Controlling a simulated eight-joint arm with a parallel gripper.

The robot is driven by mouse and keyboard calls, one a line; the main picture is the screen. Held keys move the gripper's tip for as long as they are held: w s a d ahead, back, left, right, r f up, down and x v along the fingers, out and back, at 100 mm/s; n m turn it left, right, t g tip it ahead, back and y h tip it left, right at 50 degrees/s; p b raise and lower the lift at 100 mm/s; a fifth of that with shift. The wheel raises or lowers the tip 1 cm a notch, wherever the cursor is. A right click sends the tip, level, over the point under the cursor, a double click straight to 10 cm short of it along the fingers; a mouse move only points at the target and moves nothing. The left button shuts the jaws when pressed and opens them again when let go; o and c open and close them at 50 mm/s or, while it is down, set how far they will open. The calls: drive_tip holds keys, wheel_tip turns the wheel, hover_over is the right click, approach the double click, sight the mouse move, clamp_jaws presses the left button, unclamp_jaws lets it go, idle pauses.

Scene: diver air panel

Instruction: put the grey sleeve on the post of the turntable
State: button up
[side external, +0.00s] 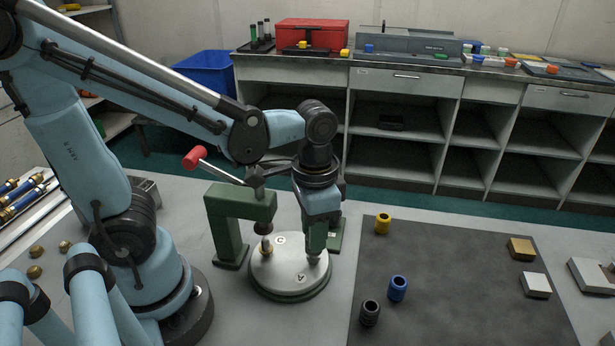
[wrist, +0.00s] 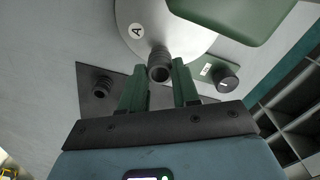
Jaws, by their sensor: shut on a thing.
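My gripper (side external: 314,246) points down over the right part of the plate, near the A mark. It is shut on the grey sleeve (side external: 313,258), a ribbed ring. In the wrist view, the sleeve (wrist: 159,66) shows between the green fingertips (wrist: 158,80), over the plate's edge (wrist: 190,40). I cannot tell whether the sleeve is around a post or just above the plate.
A green clamp frame (side external: 238,208) with a red-handled lever (side external: 195,157) stands over the turntable's back left. A dark mat (side external: 450,290) at right holds yellow (side external: 382,223), blue (side external: 397,288) and black (side external: 370,312) sleeves and two blocks. A black knob (wrist: 225,78) is near the plate.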

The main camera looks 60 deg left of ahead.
drive_tip(key=shift+f, duration=0.75)
idle(0.5)
drive_tip(key=o, duration=1)
drive_tip(key=shift+o, duration=0.7)
drive_tip(key=o, duration=0.3)
drive_tip(key=shift+r, duration=0.15)
drive_tip(key=shift+r, duration=3.6)
